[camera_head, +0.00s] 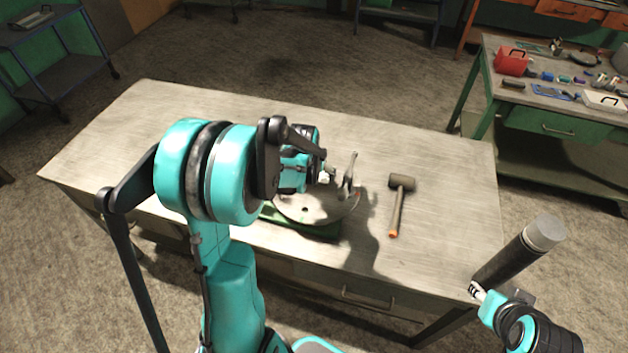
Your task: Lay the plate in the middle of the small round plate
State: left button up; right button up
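A grey round plate (304,211) lies on a green base near the front middle of the workbench. My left arm reaches over it from the left and covers its left and far parts. My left gripper (338,178) is just above the disc's far right part. A thin grey piece (351,168) stands upright at its fingertips. I cannot tell if this is the plate, a finger or a held part, or whether the gripper is shut. My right gripper (476,291) is off the bench's front right corner, and its finger state is unclear.
A mallet (398,205) with a dark head and orange handle end lies on the workbench (450,235) right of the disc. The bench's left and far areas are clear. A second green bench (545,125) with a red box (511,61) and tools stands at the back right.

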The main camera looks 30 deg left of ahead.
aim_at(314, 179)
pick_arm(q)
notch_tip(314, 179, down, 3)
jog(key=shift+f+b, duration=0.2)
jog(key=shift+b, duration=0.2)
jog(key=shift+f, duration=0.1)
jog(key=o, duration=1.6)
jog(key=shift+o, duration=0.2)
